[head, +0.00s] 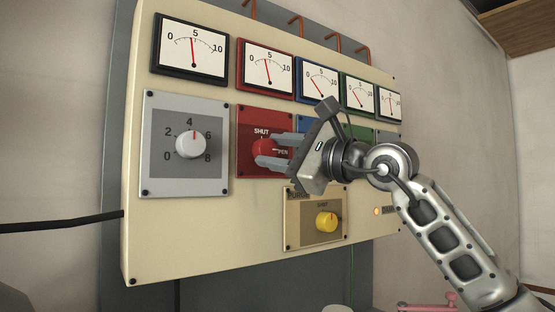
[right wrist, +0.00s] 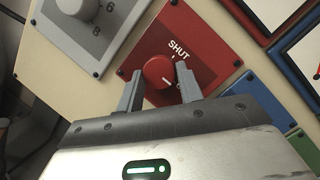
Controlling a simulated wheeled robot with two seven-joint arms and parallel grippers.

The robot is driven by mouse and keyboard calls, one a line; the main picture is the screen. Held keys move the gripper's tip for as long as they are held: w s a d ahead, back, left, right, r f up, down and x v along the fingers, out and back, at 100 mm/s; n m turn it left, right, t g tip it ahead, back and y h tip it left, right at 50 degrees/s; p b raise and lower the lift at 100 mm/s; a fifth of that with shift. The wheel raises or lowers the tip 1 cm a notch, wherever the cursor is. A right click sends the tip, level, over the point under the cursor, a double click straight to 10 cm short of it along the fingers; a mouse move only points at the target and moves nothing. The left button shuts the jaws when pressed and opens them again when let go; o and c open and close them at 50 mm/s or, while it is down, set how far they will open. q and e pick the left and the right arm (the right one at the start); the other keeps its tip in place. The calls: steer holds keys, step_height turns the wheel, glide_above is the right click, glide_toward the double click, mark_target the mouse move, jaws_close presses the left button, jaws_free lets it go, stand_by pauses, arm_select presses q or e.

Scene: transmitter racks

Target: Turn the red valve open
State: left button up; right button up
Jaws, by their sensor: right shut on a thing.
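The red valve is a round red knob (head: 264,148) on a red plate (head: 246,122) marked SHUT at the top and OPEN at the right. In the right wrist view the knob (right wrist: 157,70) sits between my fingers, and its white line points to the lower right, towards the partly hidden OPEN mark. My right gripper (head: 276,150) reaches in from the right and is shut on the knob; the right wrist view shows both fingertips (right wrist: 159,85) beside it. Part of the OPEN lettering is covered by a finger. My left gripper does not show.
A grey dial (head: 190,145) stands left of the red plate. A yellow knob (head: 326,222) on a beige plate lies below right. Blue and green plates sit behind my gripper. Several gauges (head: 191,48) line the top. A black cable (head: 60,226) runs in at left.

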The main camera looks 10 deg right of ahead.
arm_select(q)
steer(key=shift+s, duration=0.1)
arm_select(e)
steer(key=shift+m, duration=0.3)
steer(key=o, duration=1)
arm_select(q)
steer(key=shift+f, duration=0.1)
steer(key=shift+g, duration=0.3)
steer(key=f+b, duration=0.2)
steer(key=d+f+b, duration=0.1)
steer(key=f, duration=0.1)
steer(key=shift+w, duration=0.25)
arm_select(e)
steer(key=v, duration=1.6)
steer(key=shift+a+f, duration=0.1)
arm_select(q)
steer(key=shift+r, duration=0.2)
